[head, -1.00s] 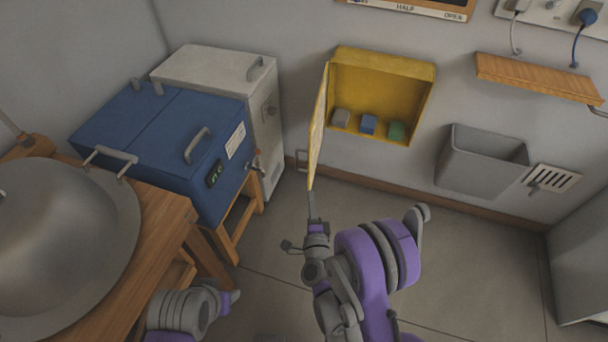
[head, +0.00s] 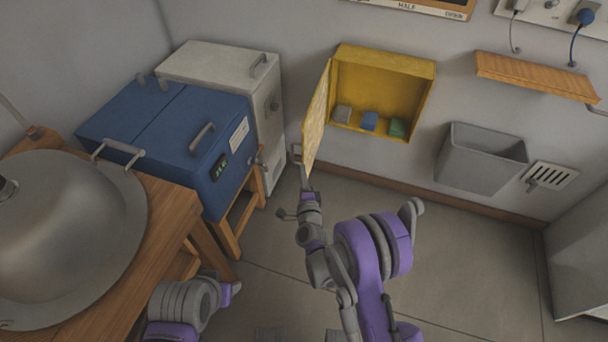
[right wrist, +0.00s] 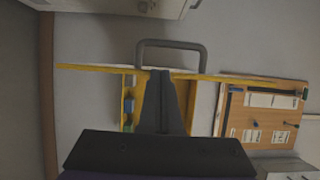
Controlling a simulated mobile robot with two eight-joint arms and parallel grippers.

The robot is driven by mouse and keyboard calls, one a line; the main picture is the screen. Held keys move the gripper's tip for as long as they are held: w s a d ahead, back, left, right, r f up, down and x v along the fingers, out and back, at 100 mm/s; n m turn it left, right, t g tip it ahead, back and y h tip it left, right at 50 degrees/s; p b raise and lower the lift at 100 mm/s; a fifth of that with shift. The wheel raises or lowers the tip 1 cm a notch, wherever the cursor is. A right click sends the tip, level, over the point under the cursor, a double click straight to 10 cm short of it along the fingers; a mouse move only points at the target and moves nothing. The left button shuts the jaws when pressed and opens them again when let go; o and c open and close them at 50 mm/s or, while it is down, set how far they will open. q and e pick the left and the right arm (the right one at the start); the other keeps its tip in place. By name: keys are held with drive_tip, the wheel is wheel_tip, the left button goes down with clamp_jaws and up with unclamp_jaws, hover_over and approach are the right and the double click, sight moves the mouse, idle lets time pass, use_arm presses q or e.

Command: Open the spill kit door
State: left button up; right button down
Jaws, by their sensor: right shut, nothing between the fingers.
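The yellow spill kit cabinet (head: 385,75) is on the back wall. Its door (head: 317,118) is hinged on the left and stands wide open, its inner face showing. The door's grey handle (head: 296,153) is on its outer side, partly hidden in the head view. My right gripper (head: 304,178) is shut and empty at the door's lower free edge. In the right wrist view the shut fingers (right wrist: 160,78) reach to the grey handle loop (right wrist: 171,43) and the door edge; I cannot tell whether they touch. My left gripper is not in view.
Three small blocks (head: 369,121) sit inside the cabinet. A blue chest (head: 165,135) and a white unit (head: 225,75) stand left of the door. A grey bin (head: 480,158) hangs to the right. The floor (head: 450,250) at the right is clear.

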drive_tip(key=shift+w+d+r+m+t+h, duration=0.15)
drive_tip(key=shift+w+d+h, duration=0.1)
drive_tip(key=shift+w+d, duration=0.25)
drive_tip(key=shift+w+d+r+m+t+h, duration=0.15)
drive_tip(key=shift+w+d+h, duration=0.1)
drive_tip(key=shift+d, duration=0.35)
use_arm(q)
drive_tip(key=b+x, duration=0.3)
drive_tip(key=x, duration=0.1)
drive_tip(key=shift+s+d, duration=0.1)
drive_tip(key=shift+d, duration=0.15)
use_arm(e)
drive_tip(key=w+a, duration=0.3)
drive_tip(key=a, duration=0.4)
drive_tip(key=w+a, duration=0.3)
drive_tip(key=a, duration=0.3)
drive_tip(key=shift+w+a+f, duration=0.25)
drive_tip(key=shift+a+f, duration=0.05)
drive_tip(key=shift+a, duration=0.05)
drive_tip(key=shift+s+a, duration=0.1)
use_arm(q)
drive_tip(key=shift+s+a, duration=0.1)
